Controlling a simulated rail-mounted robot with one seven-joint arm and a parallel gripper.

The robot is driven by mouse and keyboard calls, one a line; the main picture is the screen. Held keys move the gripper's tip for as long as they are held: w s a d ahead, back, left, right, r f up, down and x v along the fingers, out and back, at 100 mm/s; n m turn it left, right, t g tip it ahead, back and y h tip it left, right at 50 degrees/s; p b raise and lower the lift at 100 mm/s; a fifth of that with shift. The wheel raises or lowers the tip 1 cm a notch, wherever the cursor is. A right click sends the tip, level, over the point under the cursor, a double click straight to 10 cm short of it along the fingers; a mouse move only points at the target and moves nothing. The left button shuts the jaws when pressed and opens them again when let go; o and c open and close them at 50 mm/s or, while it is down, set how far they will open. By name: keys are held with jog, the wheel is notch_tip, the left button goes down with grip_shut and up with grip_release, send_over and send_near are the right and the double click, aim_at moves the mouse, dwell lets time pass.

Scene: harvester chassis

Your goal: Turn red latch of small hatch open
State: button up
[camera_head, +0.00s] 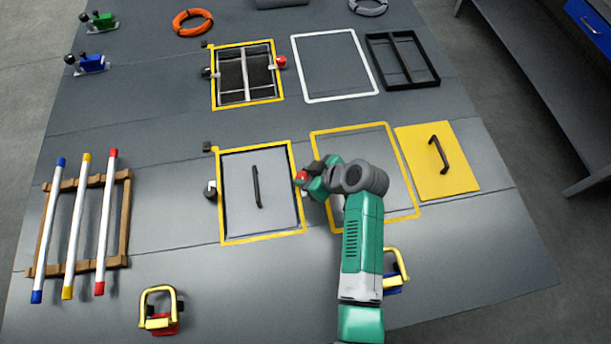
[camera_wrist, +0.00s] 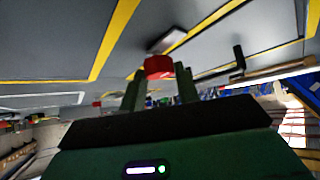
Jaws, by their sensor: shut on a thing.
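The small hatch is a grey panel (camera_head: 237,208) with a black bar handle (camera_head: 256,187), inside a yellow outline (camera_head: 262,238). Its red latch (camera_head: 301,177) sits at the right edge of the panel. My gripper (camera_head: 306,181) reaches it from the right and is shut on it. In the wrist view the red latch (camera_wrist: 158,67) lies between the two dark green fingertips (camera_wrist: 160,84), with a pale block just beyond it. The contact on the far side of the latch is hidden. A black and white latch (camera_head: 211,190) is on the panel's left edge.
Another yellow-outlined hatch with a grille (camera_head: 262,88) lies behind, with its own red knob (camera_head: 281,62). A yellow panel with a handle (camera_head: 446,180) lies at the right. A rack (camera_head: 124,220) with coloured-end rods stands left. A yellow-handled item (camera_head: 160,312) is in front.

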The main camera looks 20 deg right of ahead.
jog(key=shift+f, duration=0.15)
jog(key=o, duration=1)
jog(key=shift+c, duration=0.2)
jog(key=p+v, duration=0.1)
jog(key=v, duration=0.7)
